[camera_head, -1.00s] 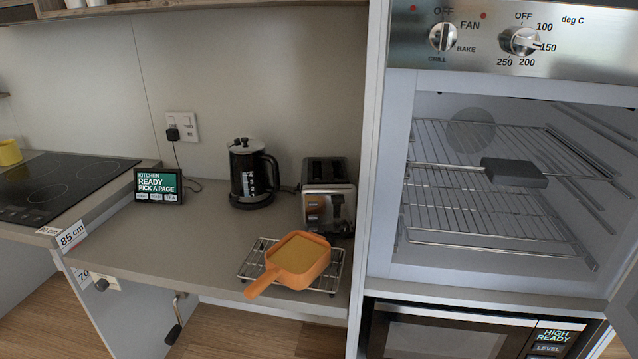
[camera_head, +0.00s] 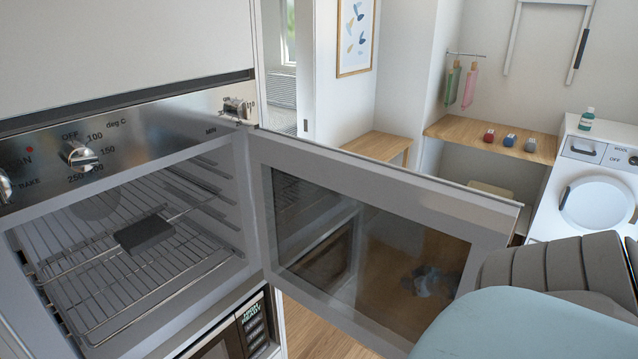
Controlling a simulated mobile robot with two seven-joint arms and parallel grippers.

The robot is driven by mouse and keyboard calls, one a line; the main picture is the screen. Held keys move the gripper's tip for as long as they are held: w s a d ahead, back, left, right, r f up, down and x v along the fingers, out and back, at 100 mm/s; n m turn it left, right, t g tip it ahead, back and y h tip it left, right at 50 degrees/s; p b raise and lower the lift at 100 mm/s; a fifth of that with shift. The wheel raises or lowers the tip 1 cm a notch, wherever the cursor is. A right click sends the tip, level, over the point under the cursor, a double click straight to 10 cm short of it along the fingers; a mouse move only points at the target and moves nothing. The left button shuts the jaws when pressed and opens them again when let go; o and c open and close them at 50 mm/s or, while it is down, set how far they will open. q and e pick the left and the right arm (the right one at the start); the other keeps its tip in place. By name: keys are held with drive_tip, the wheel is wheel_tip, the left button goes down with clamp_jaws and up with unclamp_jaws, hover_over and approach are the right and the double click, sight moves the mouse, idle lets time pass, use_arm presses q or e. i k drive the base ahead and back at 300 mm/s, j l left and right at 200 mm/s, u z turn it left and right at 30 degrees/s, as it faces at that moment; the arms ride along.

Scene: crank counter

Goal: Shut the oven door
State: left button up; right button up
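The oven (camera_head: 125,120) is on the left of the head view, with wire racks (camera_head: 90,255) inside its open cavity. Its door (camera_head: 450,200) stands wide open, hinged on the cavity's right side, with its dark glass (camera_head: 390,265) facing me. A dark flat block (camera_head: 145,233) sits on a rack. Neither gripper shows. A grey and pale blue arm part of mine at the lower right covers the door's lower outer corner.
A lower appliance with a small lit display (camera_head: 253,325) sits under the oven. Past the door are a wooden bench (camera_head: 378,144), a wooden shelf (camera_head: 490,138) with small coloured objects, and a white washing machine (camera_head: 598,200). Wooden floor shows below the door.

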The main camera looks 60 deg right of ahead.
sight(375, 249)
drive_tip(key=k+l, duration=0.4)
drive_tip(key=k, duration=0.2)
drive_tip(key=k+l+u, duration=0.1)
drive_tip(key=l, duration=0.25)
drive_tip(key=k+l, duration=0.2)
drive_tip(key=k+l+u, duration=0.15)
drive_tip(key=l, duration=0.3)
drive_tip(key=l+u, duration=0.1)
drive_tip(key=l, duration=0.95)
drive_tip(key=i+l, duration=0.1)
drive_tip(key=l, duration=0.35)
drive_tip(key=i+l+u, duration=0.1)
drive_tip(key=l, duration=0.4)
